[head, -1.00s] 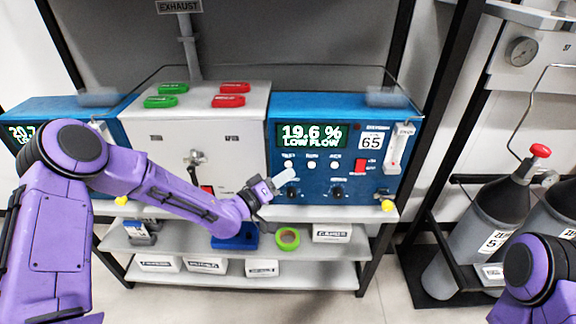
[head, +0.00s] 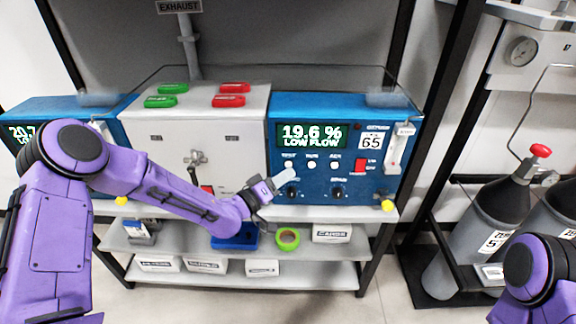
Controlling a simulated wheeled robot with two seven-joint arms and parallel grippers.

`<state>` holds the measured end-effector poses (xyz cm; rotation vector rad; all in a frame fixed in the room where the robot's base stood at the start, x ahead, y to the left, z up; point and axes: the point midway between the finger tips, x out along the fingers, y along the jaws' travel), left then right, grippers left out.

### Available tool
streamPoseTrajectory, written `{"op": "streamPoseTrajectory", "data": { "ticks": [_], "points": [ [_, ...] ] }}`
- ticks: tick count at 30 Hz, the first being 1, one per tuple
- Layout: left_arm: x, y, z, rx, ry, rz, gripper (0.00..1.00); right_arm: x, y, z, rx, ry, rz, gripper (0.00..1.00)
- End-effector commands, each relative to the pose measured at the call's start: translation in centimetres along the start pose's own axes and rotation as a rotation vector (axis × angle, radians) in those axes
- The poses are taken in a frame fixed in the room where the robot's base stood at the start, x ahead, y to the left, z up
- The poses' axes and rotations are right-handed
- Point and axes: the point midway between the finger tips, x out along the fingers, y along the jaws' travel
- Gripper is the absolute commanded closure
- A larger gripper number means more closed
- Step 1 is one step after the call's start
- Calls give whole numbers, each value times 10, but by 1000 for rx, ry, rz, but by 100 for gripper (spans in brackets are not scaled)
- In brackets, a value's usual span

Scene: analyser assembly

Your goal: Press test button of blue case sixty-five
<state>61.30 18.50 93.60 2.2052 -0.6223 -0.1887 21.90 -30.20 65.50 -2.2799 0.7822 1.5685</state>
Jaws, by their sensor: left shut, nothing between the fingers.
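The blue case sixty-five (head: 346,109) stands on the upper shelf, with a lit display (head: 312,136) reading "19.6 % LOW FLOW" and a "65" label. Its row of small white buttons lies below the display; the leftmost, the test button (head: 288,164), shows clear of my fingers. My left gripper (head: 291,177) is shut and empty, its pale fingertips just below that button, in front of the panel. I cannot tell whether they touch the panel. My right gripper is out of view; only part of my right arm shows at the lower right.
A grey valve box (head: 200,124) with green and red handles stands left of the case, and another blue case (head: 62,105) further left. Knobs, a red switch (head: 361,165) and a flow tube (head: 398,145) are on the panel. Gas cylinders (head: 484,226) stand at right.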

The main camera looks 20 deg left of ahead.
Motion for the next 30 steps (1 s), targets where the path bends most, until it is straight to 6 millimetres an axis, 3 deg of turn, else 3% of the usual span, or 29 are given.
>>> {"op": "streamPoseTrajectory", "data": {
  "ticks": [30],
  "points": [
    [10, -7, -7, 2, 0, 0, 100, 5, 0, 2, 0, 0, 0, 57]
  ]
}}
